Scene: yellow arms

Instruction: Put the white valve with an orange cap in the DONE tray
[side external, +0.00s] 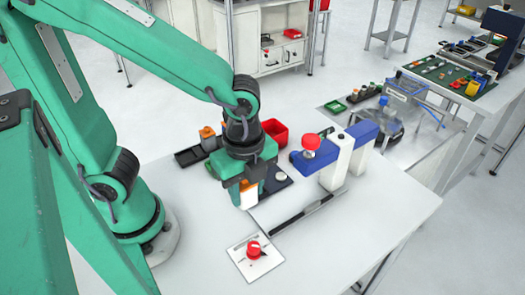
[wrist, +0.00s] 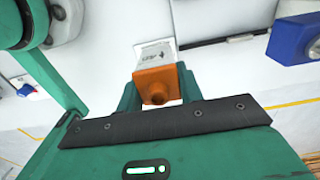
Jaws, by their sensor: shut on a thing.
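The white valve with an orange cap is between the fingers of my gripper (side external: 250,188). Its white body (side external: 249,201) hangs below the fingers over the white table, and I cannot tell whether it touches the surface. In the wrist view, the orange cap (wrist: 155,83) faces the camera between the green fingers, and the white body (wrist: 156,51) with a dark printed mark extends beyond it. My gripper is shut on the valve. No DONE label is readable. A black tray (side external: 188,157) lies behind and left of my gripper, and I cannot tell whether it is the DONE tray.
Another orange-capped item (side external: 207,133) stands by the black tray. A red bin (side external: 275,131) is behind my gripper. A blue-and-white device with a red knob (side external: 311,143) stands to the right. A white plate with a red knob (side external: 254,249) lies in front. The table's right front is clear.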

